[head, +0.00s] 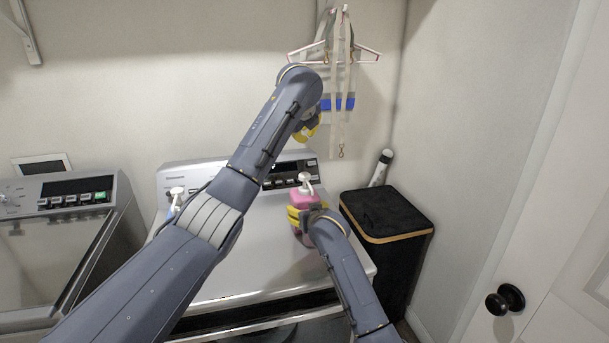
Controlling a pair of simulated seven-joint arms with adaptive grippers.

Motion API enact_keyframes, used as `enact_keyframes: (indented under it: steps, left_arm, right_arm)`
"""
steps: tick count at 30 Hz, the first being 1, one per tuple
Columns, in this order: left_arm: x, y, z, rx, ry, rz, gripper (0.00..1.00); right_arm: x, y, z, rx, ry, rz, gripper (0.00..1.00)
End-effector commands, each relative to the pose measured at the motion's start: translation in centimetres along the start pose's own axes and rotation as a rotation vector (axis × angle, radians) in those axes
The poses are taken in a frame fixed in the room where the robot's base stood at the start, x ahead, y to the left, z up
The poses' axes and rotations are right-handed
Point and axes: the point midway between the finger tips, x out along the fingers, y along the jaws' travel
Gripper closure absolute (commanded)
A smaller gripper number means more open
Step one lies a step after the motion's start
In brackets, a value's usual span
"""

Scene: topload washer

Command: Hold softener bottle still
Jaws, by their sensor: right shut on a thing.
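A pink bottle with a white cap (305,196), the softener bottle by its look, stands upright on the washer's white top (270,255). My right gripper (301,218) is around its body from the front right and shut on it. My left gripper (308,130) is raised above the washer's control panel, near the back wall. Its yellow fingers show only partly beyond the arm, so its opening cannot be judged. My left arm crosses the middle of the view and hides part of the washer and panel.
A second white-capped bottle (177,193) stands at the washer's left, partly behind my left arm. A black hamper (390,212) stands right of the washer. A hanger with straps (340,60) hangs behind my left gripper. Another appliance (70,215) is at left, a door with black knob (505,299) at right.

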Motion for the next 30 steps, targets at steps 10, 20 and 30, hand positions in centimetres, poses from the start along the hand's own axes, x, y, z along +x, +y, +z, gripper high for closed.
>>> enact_keyframes:
  steps: [10, 20, 30]
  left_arm:
    - [0.6, 0.5, -0.4, 0.000, 0.001, 0.001, 1.00]
    - [3.1, 2.3, -2.3, 0.001, 0.001, 0.002, 1.00]
    - [5.3, 3.9, -3.8, 0.000, 0.000, 0.000, 1.00]
  right_arm:
    - [0.0, -0.1, -0.2, 0.000, 0.003, -0.001, 0.44]
    - [0.0, -0.1, -0.1, 0.000, 0.003, -0.001, 0.44]
    - [0.0, -0.1, -0.1, 0.000, 0.003, -0.001, 0.44]
